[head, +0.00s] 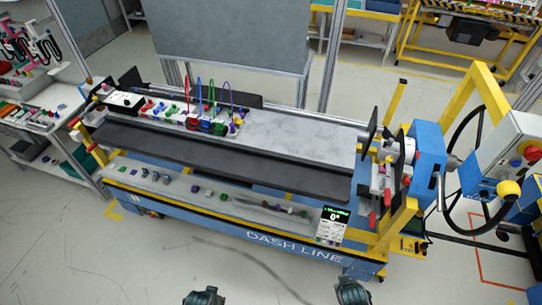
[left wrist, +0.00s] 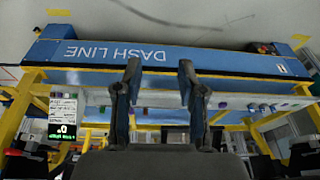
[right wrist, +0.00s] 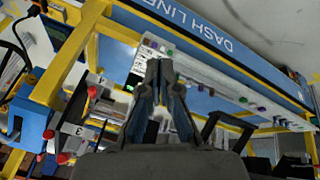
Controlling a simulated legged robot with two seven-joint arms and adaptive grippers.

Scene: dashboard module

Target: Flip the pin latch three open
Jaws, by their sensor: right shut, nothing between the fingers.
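Red-handled latches (head: 387,197) sit at the right end of the dash line bench in the head view. In the right wrist view, a plate marked 3 (right wrist: 72,130) shows at the left, with red-tipped levers (right wrist: 62,158) close by. I take this for pin latch three; whether its pin is open cannot be told. My right gripper (right wrist: 160,70) is shut and empty, in front of the bench and apart from the latches. It shows at the bottom of the head view (head: 352,290). My left gripper (left wrist: 160,75) is open and empty in front of the bench, also at the bottom edge (head: 203,298).
The bench has a long dark beam (head: 220,155) and a front shelf of small parts (head: 195,188). A display reading 0° (head: 334,222) stands at its right front. A yellow frame (head: 452,100) and control box (head: 520,150) rise at the right. Floor before the bench is clear.

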